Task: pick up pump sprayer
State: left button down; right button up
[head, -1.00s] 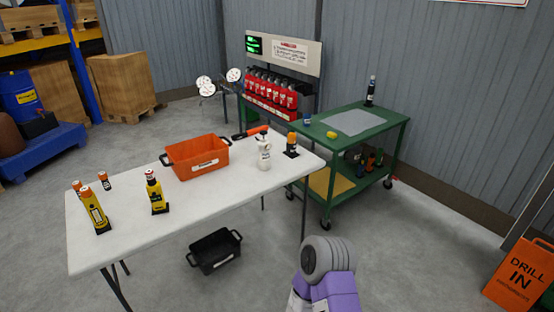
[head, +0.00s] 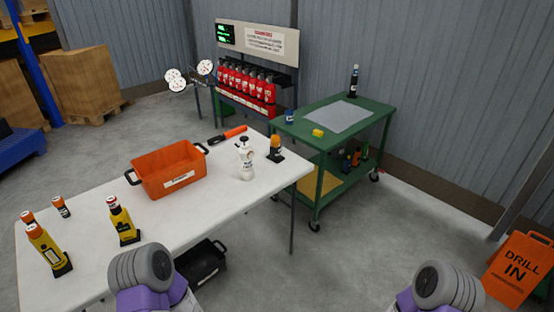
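The pump sprayer looks to be the white bottle (head: 247,165) with a dark top, standing upright near the right end of the white folding table (head: 215,207). Nothing holds it. Grey and purple links of my two arms show at the bottom edge, one left of centre and one at the right. They are apart from the bottle and lower in the picture. Neither gripper's fingers are in the picture.
An orange crate (head: 148,187) stands left of the bottle; an orange-and-black tool (head: 228,135) lies behind it. A small orange-topped item (head: 275,149) stands to its right. Yellow bottles (head: 123,222) stand at the table's left. A green cart (head: 316,141) is beyond the right end.

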aim_at(246, 154)
jog(key=u, duration=0.2)
jog(key=i, duration=0.8)
jog(key=u, duration=0.55)
